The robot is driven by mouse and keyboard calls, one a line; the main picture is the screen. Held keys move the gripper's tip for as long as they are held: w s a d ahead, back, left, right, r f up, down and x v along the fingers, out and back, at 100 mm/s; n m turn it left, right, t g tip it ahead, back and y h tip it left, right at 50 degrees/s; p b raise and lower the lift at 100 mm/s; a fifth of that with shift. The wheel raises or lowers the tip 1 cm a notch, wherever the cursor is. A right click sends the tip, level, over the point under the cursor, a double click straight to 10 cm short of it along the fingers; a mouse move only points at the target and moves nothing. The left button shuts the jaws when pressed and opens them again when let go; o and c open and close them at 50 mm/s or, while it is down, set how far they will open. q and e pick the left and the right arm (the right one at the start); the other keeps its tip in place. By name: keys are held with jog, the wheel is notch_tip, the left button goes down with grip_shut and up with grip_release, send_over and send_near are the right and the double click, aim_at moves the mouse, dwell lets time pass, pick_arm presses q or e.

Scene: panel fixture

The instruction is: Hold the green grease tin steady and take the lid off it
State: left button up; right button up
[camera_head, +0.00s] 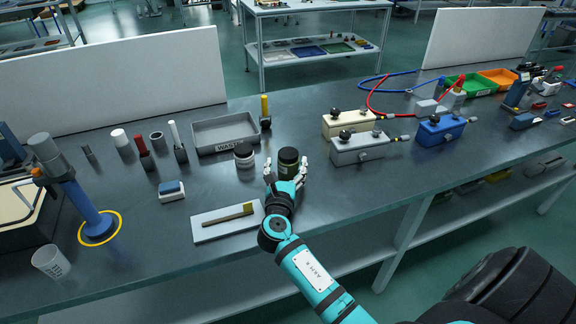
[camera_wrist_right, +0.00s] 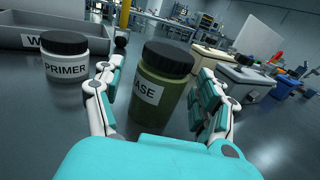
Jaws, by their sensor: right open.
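The green grease tin (camera_head: 288,163) stands upright on the dark bench with its black lid on. In the right wrist view the tin (camera_wrist_right: 157,95) shows a white label partly reading "ASE", and the black lid (camera_wrist_right: 168,57) sits on top. My right gripper (camera_head: 287,177) is open, with its fingers on either side of the tin. In the right wrist view, gaps show between the fingers (camera_wrist_right: 157,103) and the tin. My left gripper is not in view.
A white primer tin (camera_head: 244,156) with a black lid stands just left of the grease tin. A grey waste tray (camera_head: 228,148) lies behind it. A white board with a brush (camera_head: 228,221) lies front left. Beige and grey boxes (camera_head: 362,148) stand to the right.

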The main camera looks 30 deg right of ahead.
aim_at(289, 151)
jog(key=shift+x, duration=3.2)
jog(key=shift+s+d+r, duration=0.1)
jog(key=shift+s+r, duration=0.05)
jog(key=shift+r, duration=0.05)
grip_shut()
